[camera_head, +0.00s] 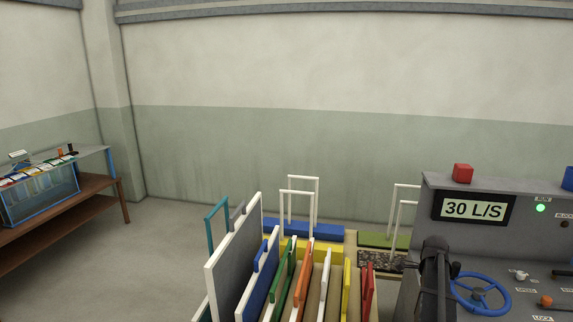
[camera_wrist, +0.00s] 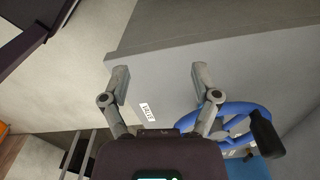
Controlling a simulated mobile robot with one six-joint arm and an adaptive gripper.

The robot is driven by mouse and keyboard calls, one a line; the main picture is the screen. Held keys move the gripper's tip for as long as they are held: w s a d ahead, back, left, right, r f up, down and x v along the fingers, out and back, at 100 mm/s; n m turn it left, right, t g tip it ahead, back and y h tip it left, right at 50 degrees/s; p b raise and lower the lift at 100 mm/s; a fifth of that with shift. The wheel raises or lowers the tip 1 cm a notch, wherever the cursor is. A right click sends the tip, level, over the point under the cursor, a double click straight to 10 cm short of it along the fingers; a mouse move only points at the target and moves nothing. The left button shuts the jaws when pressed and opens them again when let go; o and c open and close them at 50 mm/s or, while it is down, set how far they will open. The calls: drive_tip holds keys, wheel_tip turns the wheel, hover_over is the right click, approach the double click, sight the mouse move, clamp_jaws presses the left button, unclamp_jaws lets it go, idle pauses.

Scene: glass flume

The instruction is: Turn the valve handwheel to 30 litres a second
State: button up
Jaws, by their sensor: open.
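The blue valve handwheel (camera_head: 489,304) is on the grey control console at the lower right; it also shows in the wrist view (camera_wrist: 262,109), with its black grip knob (camera_wrist: 265,134). The console display (camera_head: 473,209) reads 30 L/S. My gripper (camera_wrist: 160,76) is open, with nothing between its fingers, above the grey panel beside the handwheel. Its right finger overlaps the near side of the wheel in the wrist view; I cannot tell whether they touch. A VALVE label (camera_wrist: 148,112) shows between the fingers. In the head view my dark arm stands just left of the wheel.
A green lamp (camera_head: 541,208) glows by the RUN label. A red block (camera_head: 463,173) sits on top of the console. An orange knob (camera_head: 546,301) and a pale knob (camera_head: 520,274) are near the wheel. Colored framed panels stand in a rack left of the console.

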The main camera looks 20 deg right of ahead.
drive_tip(key=w+a+n, duration=0.3)
drive_tip(key=a+n, duration=0.4)
drive_tip(key=a, duration=0.8)
drive_tip(key=s+a+n, duration=0.3)
drive_tip(key=a+n, duration=0.6)
drive_tip(key=a, duration=0.6)
drive_tip(key=s+a+n, duration=0.3)
drive_tip(key=a+n, duration=0.6)
drive_tip(key=a, duration=0.7)
drive_tip(key=shift+a+n, duration=0.2)
drive_tip(key=shift+n, duration=0.1)
drive_tip(key=c, duration=0.3)
drive_tip(key=shift+d, duration=0.1)
